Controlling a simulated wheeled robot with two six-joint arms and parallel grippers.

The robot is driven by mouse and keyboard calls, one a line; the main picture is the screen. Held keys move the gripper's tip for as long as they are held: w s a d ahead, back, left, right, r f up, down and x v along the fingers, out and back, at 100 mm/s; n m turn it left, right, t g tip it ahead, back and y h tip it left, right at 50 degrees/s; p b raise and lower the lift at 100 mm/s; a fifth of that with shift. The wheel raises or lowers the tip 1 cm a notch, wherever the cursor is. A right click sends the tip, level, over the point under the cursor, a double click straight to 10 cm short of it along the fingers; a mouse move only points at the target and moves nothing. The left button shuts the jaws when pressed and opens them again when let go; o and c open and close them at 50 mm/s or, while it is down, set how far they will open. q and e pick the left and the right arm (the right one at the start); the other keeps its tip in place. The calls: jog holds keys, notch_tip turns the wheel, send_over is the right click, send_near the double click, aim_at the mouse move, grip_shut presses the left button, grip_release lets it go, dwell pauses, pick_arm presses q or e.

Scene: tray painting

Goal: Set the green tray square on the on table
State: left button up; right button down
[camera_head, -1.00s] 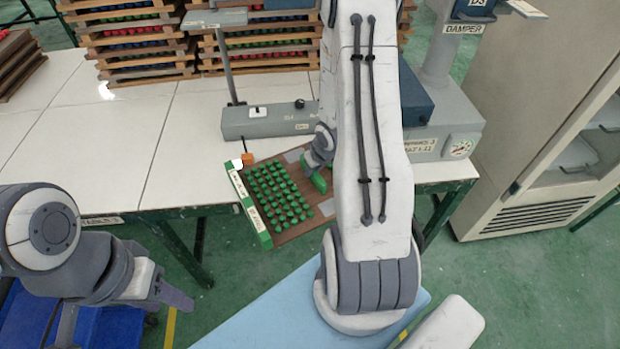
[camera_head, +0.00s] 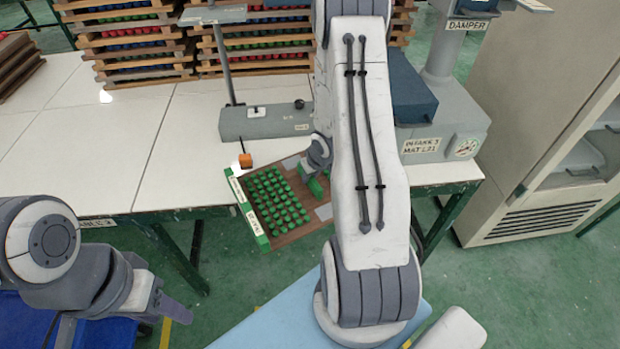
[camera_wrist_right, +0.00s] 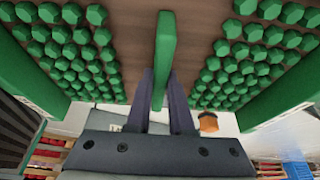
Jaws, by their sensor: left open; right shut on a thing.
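The green tray (camera_head: 300,232) is a brown board with rows of green pieces and a green and white side wall. In the head view it overlaps the front edge of the white table (camera_head: 185,165) and lies at an angle to it. My right gripper (camera_head: 318,172) is shut on the tray's green middle handle; in the right wrist view the fingers (camera_wrist_right: 158,95) close around this green bar (camera_wrist_right: 164,50). My right arm hides the tray's right side. My left gripper (camera_head: 165,308) is open and empty at the lower left, well apart from the tray.
A grey stand (camera_head: 265,122) with an upright post is on the table behind the tray, with a small orange block (camera_head: 245,160) near the tray's corner. Stacked trays (camera_head: 135,45) stand at the back. A beige cabinet (camera_head: 545,120) is at the right. Table space left of the tray is clear.

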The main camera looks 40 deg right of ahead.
jog(key=shift+r, duration=0.1)
jog(key=c, duration=0.8)
grip_release()
jog(key=shift+f, duration=0.2)
jog(key=shift+r, duration=0.25)
jog(key=p+v, duration=0.5)
jog(key=v, duration=0.6)
jog(key=shift+s+r, duration=0.25)
jog(key=shift+r, duration=0.1)
